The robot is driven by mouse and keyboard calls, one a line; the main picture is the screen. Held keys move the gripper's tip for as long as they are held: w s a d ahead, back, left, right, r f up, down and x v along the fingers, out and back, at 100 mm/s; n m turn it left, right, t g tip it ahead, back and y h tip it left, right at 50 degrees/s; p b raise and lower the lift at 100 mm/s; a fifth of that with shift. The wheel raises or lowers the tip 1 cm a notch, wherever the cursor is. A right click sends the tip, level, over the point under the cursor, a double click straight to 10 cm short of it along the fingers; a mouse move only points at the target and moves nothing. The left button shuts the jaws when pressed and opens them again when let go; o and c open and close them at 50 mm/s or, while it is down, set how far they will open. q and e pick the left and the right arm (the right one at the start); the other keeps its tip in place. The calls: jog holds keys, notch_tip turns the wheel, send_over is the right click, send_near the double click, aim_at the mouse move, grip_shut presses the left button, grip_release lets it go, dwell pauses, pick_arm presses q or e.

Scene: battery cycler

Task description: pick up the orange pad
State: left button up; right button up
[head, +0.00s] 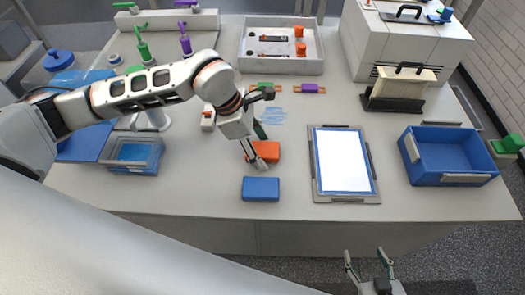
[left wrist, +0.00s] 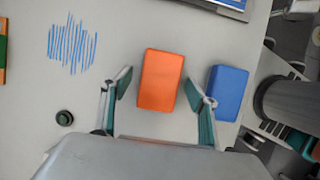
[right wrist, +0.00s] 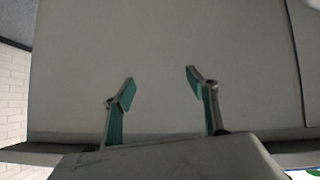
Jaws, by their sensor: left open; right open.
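The orange pad (head: 266,151) lies flat on the table, just behind the blue pad (head: 261,189). In the left wrist view the orange pad (left wrist: 160,80) lies ahead of and between the fingers of my left gripper (left wrist: 158,95), which is open and empty. In the head view my left gripper (head: 257,158) is over the orange pad and hides part of it. The blue pad (left wrist: 228,92) shows just right of the right finger in the left wrist view. My right gripper (head: 370,262) is open and empty, in front of the table's front edge; its fingers (right wrist: 160,88) also show in the right wrist view.
A framed white board (head: 343,162) and a blue bin (head: 450,156) stand to the right. A clear container (head: 134,155) is at the left. A white tray (head: 282,67) with orange items is at the back. Blue scribbles (left wrist: 72,45) mark the table near the orange pad.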

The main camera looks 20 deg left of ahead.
aim_at(261, 148)
pick_arm(q)
jog(key=c, duration=1.2)
jog(key=shift+c, duration=0.2)
notch_tip(261, 148, up, 20)
jog(key=p, duration=0.1)
jog(key=shift+p, duration=0.3)
jog(key=shift+o, duration=0.9)
jog(key=shift+w, duration=0.15)
